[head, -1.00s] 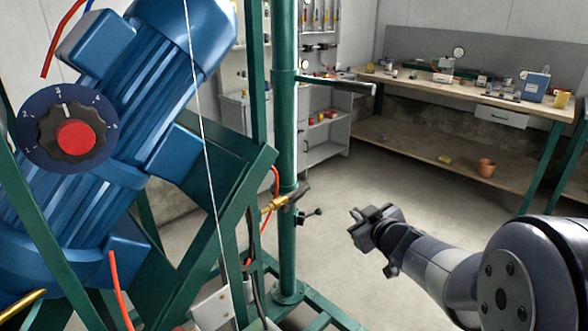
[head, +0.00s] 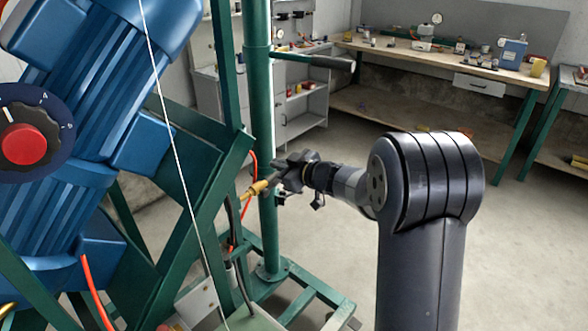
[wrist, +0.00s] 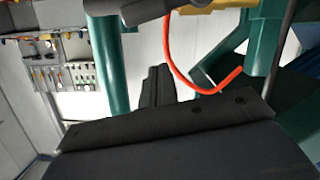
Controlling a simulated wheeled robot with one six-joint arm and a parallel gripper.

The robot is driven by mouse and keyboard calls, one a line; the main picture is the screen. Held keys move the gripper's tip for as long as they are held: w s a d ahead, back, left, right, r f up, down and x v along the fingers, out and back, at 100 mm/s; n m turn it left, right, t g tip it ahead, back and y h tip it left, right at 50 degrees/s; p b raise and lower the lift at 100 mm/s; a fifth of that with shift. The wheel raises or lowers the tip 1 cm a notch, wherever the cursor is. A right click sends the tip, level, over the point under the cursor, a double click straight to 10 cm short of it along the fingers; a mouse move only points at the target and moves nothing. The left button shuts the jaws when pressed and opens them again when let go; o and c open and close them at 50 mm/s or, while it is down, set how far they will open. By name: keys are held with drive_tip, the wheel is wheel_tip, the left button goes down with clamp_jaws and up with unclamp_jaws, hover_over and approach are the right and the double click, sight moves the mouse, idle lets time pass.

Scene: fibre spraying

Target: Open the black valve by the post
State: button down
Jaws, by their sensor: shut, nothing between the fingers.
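The valve by the green post (head: 257,60) has a brass body (head: 257,188). In the head view its black handle is mostly hidden behind or merged with my gripper (head: 287,170). In the wrist view the black handle (wrist: 145,10) crosses the top edge, with a bit of brass (wrist: 222,6) to its right. My gripper (wrist: 157,72) is shut and empty, its fingers pointing up the picture toward the handle and just below it. I cannot tell whether they touch it. The green post (wrist: 108,65) is left of the fingers.
A red hose (wrist: 195,88) loops to the right of my fingers in the wrist view. The blue motor (head: 75,150) and green frame stand left. A green bar with a dark grip (head: 330,62) sticks out from the post higher up. A workbench (head: 440,60) is at the back.

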sight(273, 185)
drive_tip(key=f, duration=0.2)
drive_tip(key=d+f, duration=0.1)
drive_tip(key=shift+w+f+b, duration=0.25)
drive_tip(key=shift+f+b, duration=0.05)
drive_tip(key=shift+f, duration=0.05)
drive_tip(key=shift+r+p, duration=0.1)
drive_tip(key=shift+p, duration=0.45)
drive_tip(key=shift+w+d+f+m+g+y+p, duration=0.2)
drive_tip(key=shift+f+m+p, duration=0.35)
drive_tip(key=shift+p, duration=0.95)
drive_tip(key=shift+w+d+f+m+g+y+p, duration=0.1)
drive_tip(key=shift+w+d+f+m+y+p, duration=0.2)
drive_tip(key=shift+m+p, duration=0.85)
drive_tip(key=shift+s+a+n+p, duration=0.15)
drive_tip(key=shift+a+n+p, duration=0.05)
drive_tip(key=shift+n+p, duration=0.2)
